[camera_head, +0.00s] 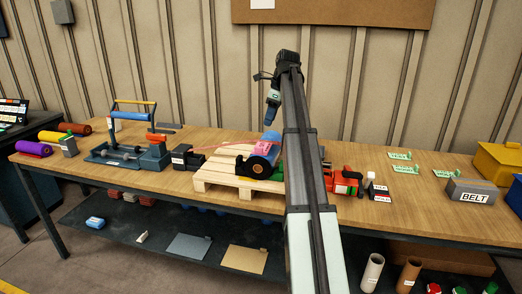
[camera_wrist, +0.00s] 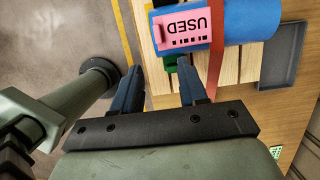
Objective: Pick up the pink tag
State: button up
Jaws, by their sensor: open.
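The pink tag (camera_wrist: 183,27) reads "USED" and has a row of dark marks. In the wrist view it lies against the side of a blue roll (camera_wrist: 245,18), at the top of the picture. In the head view the pink tag (camera_head: 264,147) shows small on the roll above the pallet. My gripper (camera_wrist: 159,66) is open and empty, its two blue fingers pointing towards the tag's lower edge. The tag is beyond the fingertips, with no clear contact. In the head view my gripper hangs just above the roll; its fingers are hard to make out.
The roll rests on a wooden pallet (camera_head: 221,184) on the workbench (camera_head: 430,212). A red strap (camera_wrist: 215,60) runs beside the tag. A green part (camera_wrist: 170,61) lies below it. A red-green tool (camera_head: 346,180) is right of the pallet; a roller device (camera_head: 130,152) stands left.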

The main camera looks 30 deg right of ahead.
aim_at(260, 145)
jog(key=x, duration=0.7)
jog(key=shift+a+f, duration=0.15)
jog(key=shift+f, duration=0.1)
jog(key=shift+a+x, duration=0.1)
jog(key=shift+x, duration=1.2)
jog(key=shift+a+x, duration=0.15)
jog(key=shift+x, duration=1.2)
jog(key=shift+w+r, duration=0.1)
jog(key=shift+w, duration=0.05)
grip_shut()
